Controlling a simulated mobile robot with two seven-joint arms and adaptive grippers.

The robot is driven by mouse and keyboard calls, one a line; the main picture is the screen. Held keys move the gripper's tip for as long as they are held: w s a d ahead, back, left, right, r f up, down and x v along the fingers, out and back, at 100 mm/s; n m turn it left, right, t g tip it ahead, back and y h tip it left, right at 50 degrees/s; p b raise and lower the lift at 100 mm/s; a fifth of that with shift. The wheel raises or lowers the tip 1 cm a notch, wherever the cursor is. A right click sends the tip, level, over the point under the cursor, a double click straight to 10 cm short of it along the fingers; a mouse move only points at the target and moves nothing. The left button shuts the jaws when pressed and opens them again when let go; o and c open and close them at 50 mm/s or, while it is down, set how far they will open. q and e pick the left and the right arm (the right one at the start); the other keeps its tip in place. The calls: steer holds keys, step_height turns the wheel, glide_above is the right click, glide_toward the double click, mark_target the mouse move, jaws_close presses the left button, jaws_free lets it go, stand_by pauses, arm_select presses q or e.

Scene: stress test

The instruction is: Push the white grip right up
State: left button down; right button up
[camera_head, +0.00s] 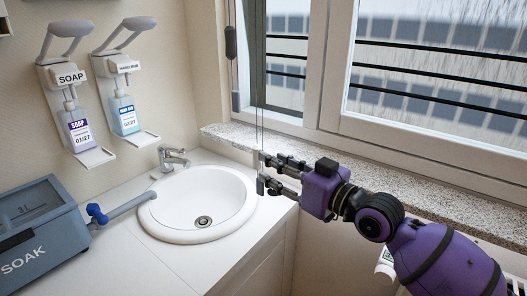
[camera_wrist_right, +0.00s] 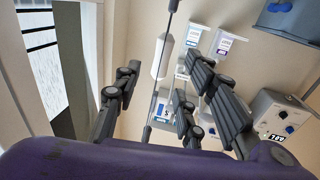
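The white grip (camera_head: 256,159) is a small pale piece on a thin hanging cord in front of the window, partly hidden by my right fingertips in the head view. In the right wrist view the white grip (camera_wrist_right: 162,56) is a smooth upright cylinder on the cord, in the gap between the fingers. My right gripper (camera_head: 265,172) is open, its fingers pointing left at the cord beyond the sink's right side. I cannot tell whether a finger touches the grip. My left gripper is not in view.
Grey cord weights (camera_head: 231,42) hang by the window frame above. The granite sill (camera_head: 350,175) runs behind my right arm. A round sink (camera_head: 205,190) with a tap (camera_head: 172,158), a SOAK box (camera_head: 38,240) and two wall dispensers (camera_head: 72,105) are to the left.

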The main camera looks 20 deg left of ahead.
mark_target(257, 169)
steer(key=x, duration=0.6)
steer(key=shift+w+a+r, duration=0.1)
steer(key=shift+a, duration=0.35)
jaws_close()
